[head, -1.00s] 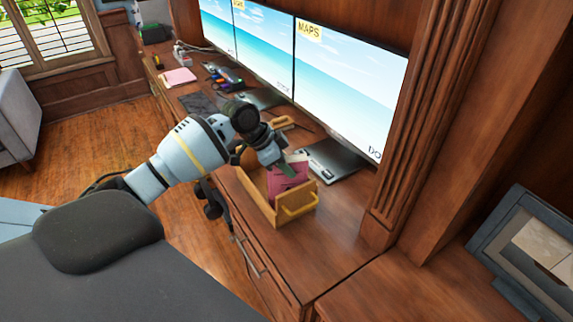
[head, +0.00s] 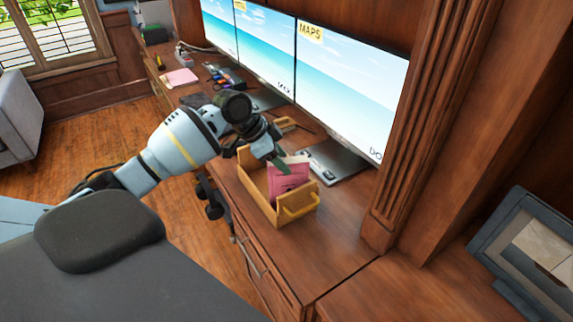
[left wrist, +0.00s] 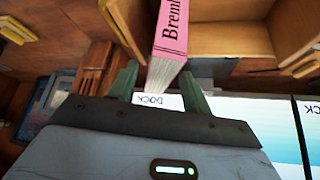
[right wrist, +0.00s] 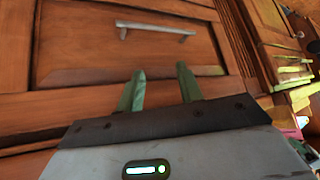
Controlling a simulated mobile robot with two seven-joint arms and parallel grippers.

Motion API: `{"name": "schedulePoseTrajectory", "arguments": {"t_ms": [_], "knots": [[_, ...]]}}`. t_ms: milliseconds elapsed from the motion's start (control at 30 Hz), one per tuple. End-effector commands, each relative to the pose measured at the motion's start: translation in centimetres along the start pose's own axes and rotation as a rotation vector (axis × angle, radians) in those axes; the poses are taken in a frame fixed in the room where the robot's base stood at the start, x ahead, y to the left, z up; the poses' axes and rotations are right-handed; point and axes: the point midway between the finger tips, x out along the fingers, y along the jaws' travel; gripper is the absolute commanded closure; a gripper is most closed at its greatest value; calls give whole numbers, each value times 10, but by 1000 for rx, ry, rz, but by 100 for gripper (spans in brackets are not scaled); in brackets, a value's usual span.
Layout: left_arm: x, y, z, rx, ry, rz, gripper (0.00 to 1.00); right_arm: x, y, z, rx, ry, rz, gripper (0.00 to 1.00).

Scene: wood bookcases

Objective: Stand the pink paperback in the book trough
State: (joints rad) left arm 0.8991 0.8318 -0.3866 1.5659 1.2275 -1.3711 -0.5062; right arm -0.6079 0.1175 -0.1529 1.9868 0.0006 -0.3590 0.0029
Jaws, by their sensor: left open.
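The pink paperback (head: 288,179) stands inside the wooden book trough (head: 268,207) on the desk, a little tilted, near the trough's handle end. In the left wrist view the paperback (left wrist: 172,35) shows its lettered spine and pale page edges, with the trough (left wrist: 228,40) beside it. My left gripper (head: 279,163) is just above the book's top edge. In the left wrist view its fingers (left wrist: 160,82) are spread, with the book's end in front of the gap between them. My right gripper (right wrist: 160,90) is open and empty, facing a wooden drawer front.
Monitors (head: 350,85) stand along the back of the desk (head: 330,225), with a dark monitor base (head: 335,165) close to the trough. A wooden column (head: 415,130) and a framed picture (head: 525,245) are to the right. Bare desk lies right of the trough.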

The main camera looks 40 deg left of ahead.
Motion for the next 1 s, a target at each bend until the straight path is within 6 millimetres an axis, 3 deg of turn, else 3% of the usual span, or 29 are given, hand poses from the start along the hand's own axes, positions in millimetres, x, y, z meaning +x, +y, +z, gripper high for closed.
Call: {"name": "schedulePoseTrajectory", "arguments": {"t_ms": [200, 400, 600, 1000], "knots": [[-47, -1, -1, 1, 1, -4, 51, -1, 1, -5, -3, 8, 1, 64], [-75, 0, 0, 0, 1, -1, 51, -1, 1, -6, -3, 10, 1, 64], [-86, 0, 0, -1, 0, 1, 51, -2, 1, -6, -2, 10, 2, 64], [-86, 0, 0, -1, 0, 1, 51, -2, -1, -5, 6, 9, 2, 64]]}}
